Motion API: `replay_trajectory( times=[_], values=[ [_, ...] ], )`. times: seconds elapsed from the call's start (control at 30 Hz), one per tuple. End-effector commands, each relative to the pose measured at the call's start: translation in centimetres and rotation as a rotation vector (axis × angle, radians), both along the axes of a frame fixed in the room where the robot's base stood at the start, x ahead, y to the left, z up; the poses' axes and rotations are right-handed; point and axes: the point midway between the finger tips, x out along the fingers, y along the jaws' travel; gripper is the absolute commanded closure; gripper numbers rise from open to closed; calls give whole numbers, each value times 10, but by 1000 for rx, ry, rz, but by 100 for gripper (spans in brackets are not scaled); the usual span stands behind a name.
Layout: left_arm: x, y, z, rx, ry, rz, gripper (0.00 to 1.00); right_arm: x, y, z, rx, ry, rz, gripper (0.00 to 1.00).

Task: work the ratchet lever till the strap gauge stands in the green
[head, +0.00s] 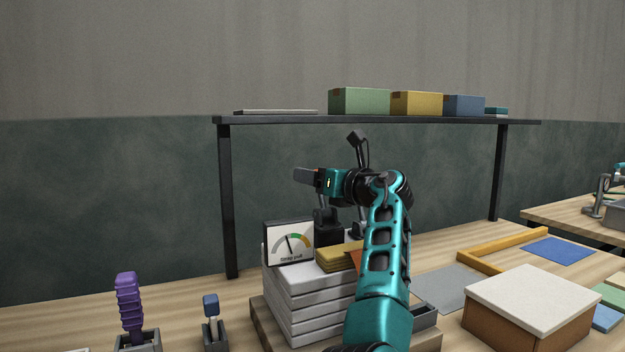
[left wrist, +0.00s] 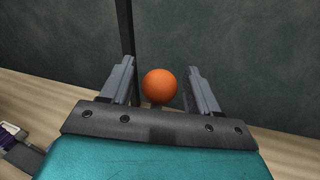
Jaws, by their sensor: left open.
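The strap gauge (head: 289,243) stands on the stack of white slabs (head: 308,300). Its needle leans up and slightly left, and its tip appears left of the green band. A black ratchet body (head: 327,227) stands behind the stack, partly covered by my left arm. My left gripper (head: 302,175) is above it, pointing left. In the left wrist view an orange ball knob (left wrist: 160,85) shows between the open fingers, with a gap on each side. The knob is hidden in the head view, and most of the lever is too. My right gripper is not in view.
A dark shelf (head: 380,120) with several boxes spans the back on two posts. A purple-handled tool (head: 130,305) and a blue-topped tool (head: 211,308) stand in holders at the front left. A white-topped brown box (head: 530,300) stands at the right.

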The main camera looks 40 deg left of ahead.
Motion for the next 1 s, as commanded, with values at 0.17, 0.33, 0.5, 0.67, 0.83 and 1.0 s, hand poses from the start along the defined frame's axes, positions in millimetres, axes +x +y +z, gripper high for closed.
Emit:
replay_trajectory(
  times=[0.17, 0.33, 0.5, 0.67, 0.83, 1.0],
  values=[
    [0, 0, 0, 0, 0, 0, 39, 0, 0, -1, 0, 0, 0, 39],
    [0, 0, 0, 0, 0, 0, 41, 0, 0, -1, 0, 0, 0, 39],
    [0, -1, 0, 0, 0, 0, 57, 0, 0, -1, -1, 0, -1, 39],
    [0, -1, 0, 0, 0, -1, 73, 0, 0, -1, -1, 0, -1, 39],
    [0, 0, 0, 0, 0, -1, 89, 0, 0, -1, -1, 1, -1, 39],
    [0, 0, 0, 0, 0, -1, 100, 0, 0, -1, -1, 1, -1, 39]
  ],
)
